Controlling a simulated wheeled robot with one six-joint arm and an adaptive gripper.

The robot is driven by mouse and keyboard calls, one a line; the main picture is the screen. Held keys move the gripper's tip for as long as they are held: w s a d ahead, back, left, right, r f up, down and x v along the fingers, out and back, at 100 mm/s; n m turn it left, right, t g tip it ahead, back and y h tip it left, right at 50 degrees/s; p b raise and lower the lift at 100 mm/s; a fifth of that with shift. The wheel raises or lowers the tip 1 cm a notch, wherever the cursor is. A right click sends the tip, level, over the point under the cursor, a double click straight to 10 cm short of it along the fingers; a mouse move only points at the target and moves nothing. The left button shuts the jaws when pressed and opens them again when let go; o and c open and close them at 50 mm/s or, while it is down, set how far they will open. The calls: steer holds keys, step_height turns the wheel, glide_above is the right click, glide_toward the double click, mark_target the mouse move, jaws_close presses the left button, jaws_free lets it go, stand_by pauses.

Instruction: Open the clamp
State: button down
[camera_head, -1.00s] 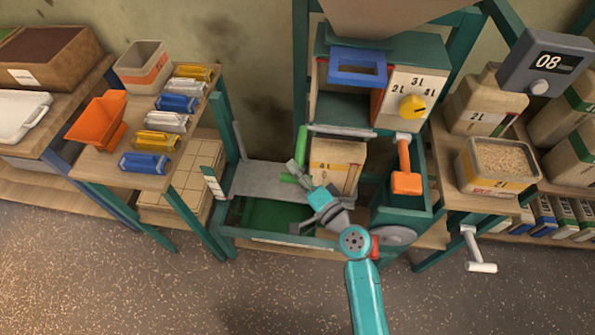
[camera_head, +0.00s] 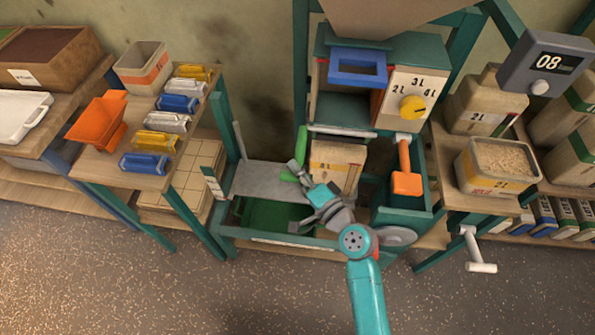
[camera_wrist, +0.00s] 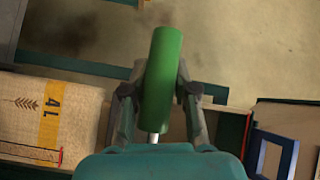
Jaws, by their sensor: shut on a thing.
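The clamp's green handle (camera_head: 301,142) stands beside the upper left of a paper sack marked 4L (camera_head: 336,165). In the wrist view the green handle (camera_wrist: 162,75) stands between the two fingers of my gripper (camera_wrist: 160,97), which is shut on it. A thin pale rod shows below the handle there. In the head view my gripper (camera_head: 299,172) is at the handle, left of the sack. A grey bar (camera_head: 342,131) runs across above the sack. I cannot tell how the clamp's jaws stand.
An orange-handled lever (camera_head: 405,180) is close on the right. A grey plate (camera_head: 262,180) lies to the left above a green bin (camera_head: 270,214). A blue frame (camera_head: 358,67) and a yellow dial (camera_head: 412,107) are above. A side table (camera_head: 110,180) stands left.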

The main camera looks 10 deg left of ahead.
steer(key=shift+r+m+g+h, duration=0.5)
steer(key=shift+r+m+g, duration=0.2)
steer(key=shift+r, duration=0.8)
steer(key=r, duration=0.1)
steer(key=r+m+g, duration=0.1)
steer(key=r+g+h, duration=0.1)
steer(key=shift+w+r+m, duration=0.1)
steer(key=shift+w+m, duration=0.2)
steer(key=shift+w+r, duration=0.3)
steer(key=shift+r, duration=0.65)
steer(key=c, duration=1)
jaws_free()
steer(key=shift+r, duration=0.1)
steer(key=shift+o, duration=0.3)
steer(key=shift+d+f, duration=0.1)
steer(key=shift+f, duration=0.1)
